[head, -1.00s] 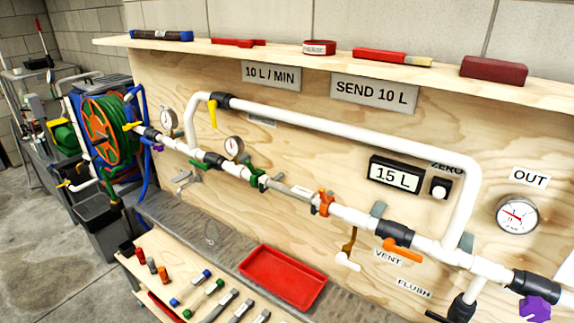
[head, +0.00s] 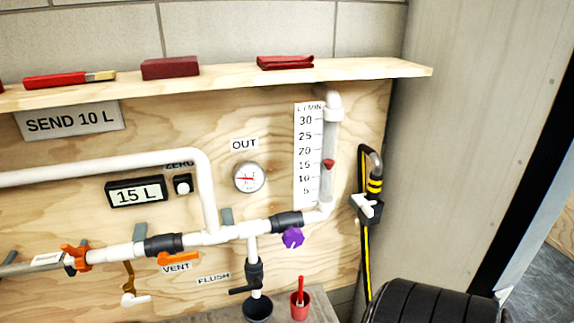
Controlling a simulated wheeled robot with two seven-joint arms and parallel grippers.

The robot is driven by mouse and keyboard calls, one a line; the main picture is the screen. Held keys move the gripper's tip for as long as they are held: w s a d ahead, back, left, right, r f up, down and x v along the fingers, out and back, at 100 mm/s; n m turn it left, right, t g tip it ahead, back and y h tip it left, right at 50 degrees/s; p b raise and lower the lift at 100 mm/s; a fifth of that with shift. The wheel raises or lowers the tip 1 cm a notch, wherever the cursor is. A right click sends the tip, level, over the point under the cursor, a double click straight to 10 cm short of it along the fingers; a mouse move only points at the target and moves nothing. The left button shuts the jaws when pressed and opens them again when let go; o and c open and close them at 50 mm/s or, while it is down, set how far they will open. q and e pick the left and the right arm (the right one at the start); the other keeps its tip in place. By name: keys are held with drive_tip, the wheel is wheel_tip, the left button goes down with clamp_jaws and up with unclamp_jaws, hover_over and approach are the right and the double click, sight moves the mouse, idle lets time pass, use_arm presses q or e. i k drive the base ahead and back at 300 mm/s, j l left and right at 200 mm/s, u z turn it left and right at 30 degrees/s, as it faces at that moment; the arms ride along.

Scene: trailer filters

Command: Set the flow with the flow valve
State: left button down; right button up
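A purple knob (head: 292,238) sits on a black pipe fitting (head: 287,221) just left of the flow tube; no label naming it the flow valve is visible. The clear upright flow tube (head: 327,130) stands beside a scale (head: 307,150) marked L/MIN, and its red float (head: 328,164) is level with about 15. A display (head: 136,193) reads 15 L. The round OUT gauge (head: 249,177) has a red needle. Neither of my grippers is in view.
An orange handle (head: 178,258) is by the VENT label, and a black valve handle (head: 243,289) is by FLUSH. A red cup (head: 300,305) stands below. A hose with a white handle (head: 367,205) hangs right. A black ribbed object (head: 425,303) fills the lower right.

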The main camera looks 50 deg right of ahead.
sight(293, 238)
drive_tip(key=z, duration=1.7)
